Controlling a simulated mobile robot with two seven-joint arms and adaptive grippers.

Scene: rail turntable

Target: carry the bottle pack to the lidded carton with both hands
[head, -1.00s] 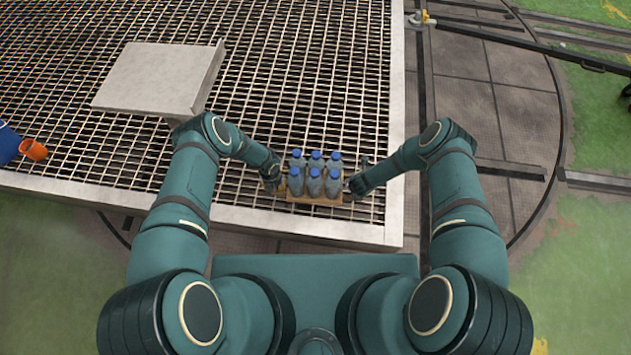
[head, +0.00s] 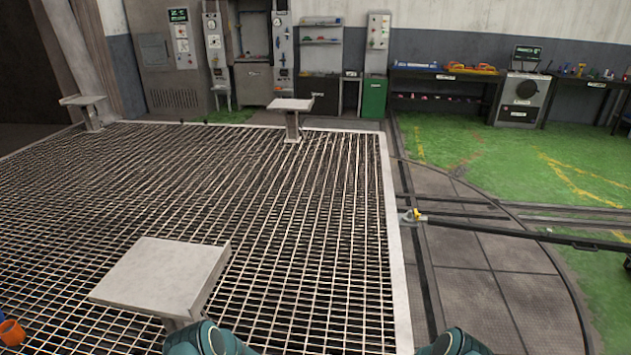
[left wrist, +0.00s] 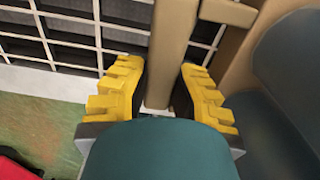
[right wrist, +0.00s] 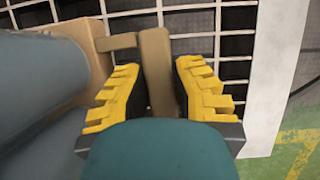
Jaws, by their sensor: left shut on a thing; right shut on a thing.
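The bottle pack shows only in part, close up in the wrist views. In the left wrist view, my left gripper (left wrist: 160,66) has its yellow fingers on either side of a tan handle bar of the bottle pack (left wrist: 174,40), with a dark grey-blue bottle at the right. In the right wrist view, my right gripper (right wrist: 157,66) is shut on the pack's other tan handle (right wrist: 156,48); grey-blue bottles and a tan tray wall show at the left. The head view has neither gripper nor pack. I cannot make out a lidded carton in any view.
A metal grating deck (head: 300,250) fills the left and middle of the head view. A grey slab on a post (head: 160,272) stands on it, with an orange cup (head: 11,332) at lower left. Farther pedestals (head: 290,106) stand at the back. Dark floor plates (head: 480,260) lie right.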

